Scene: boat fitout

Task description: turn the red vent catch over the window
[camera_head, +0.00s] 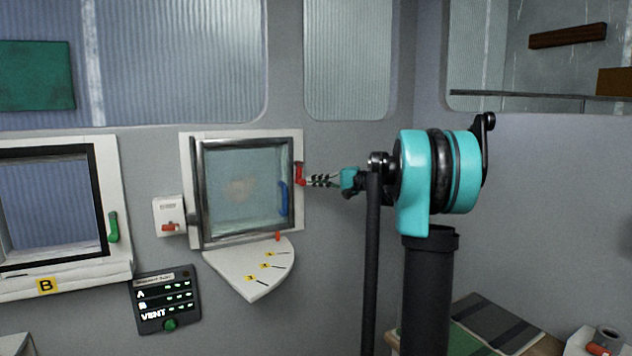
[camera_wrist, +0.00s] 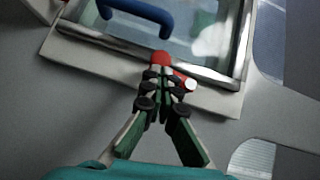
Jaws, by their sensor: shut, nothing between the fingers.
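The red catch (camera_head: 299,173) sits on the right side of the dark-framed window (camera_head: 240,185). In the wrist view the red catch (camera_wrist: 161,58) shows just beyond my fingertips, with another red part to their right. My gripper (camera_head: 311,181) reaches in from the right with its tips at the catch. In the wrist view my gripper (camera_wrist: 160,76) is shut, with no object between its fingers. The fingertips partly hide the catch, and I cannot tell whether they touch it. A blue handle (camera_head: 283,198) is on the window, and it also shows in the wrist view (camera_wrist: 137,13).
A white quarter-round plate (camera_head: 245,276) with yellow marks juts out below the window. A white box with a red lever (camera_head: 168,215) is to its left. A panel (camera_head: 167,300) reads A, B, VENT. Window B (camera_head: 112,215) has a green handle.

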